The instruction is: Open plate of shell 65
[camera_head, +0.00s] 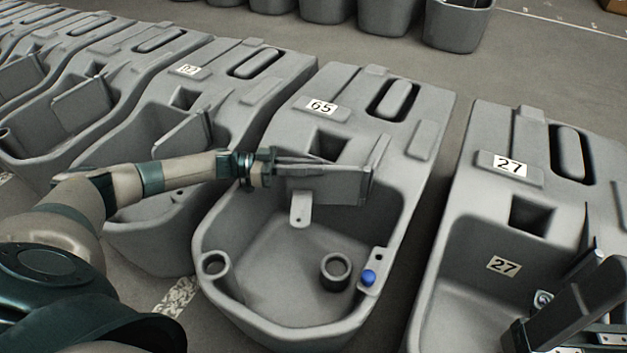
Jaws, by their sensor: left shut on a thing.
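The shell 65 (222,240) is the grey tank in the middle, with a white "65" label (321,107) on its top. Its plate (318,190) is a grey flap standing at the back of the open basin, tilted out from the wall, with its right edge raised. My left gripper (335,167) reaches in from the left, its thin fingers shut on the plate near its upper edge. The fingertips partly cover the plate. A dark part with metal brackets (580,305) at the lower right may be my right gripper; its jaws cannot be made out.
Shell 27 (462,200) stands close on the right. Shell 02 (150,225) stands on the left, and more shells line up beyond it. Grey bins (456,25) stand at the back.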

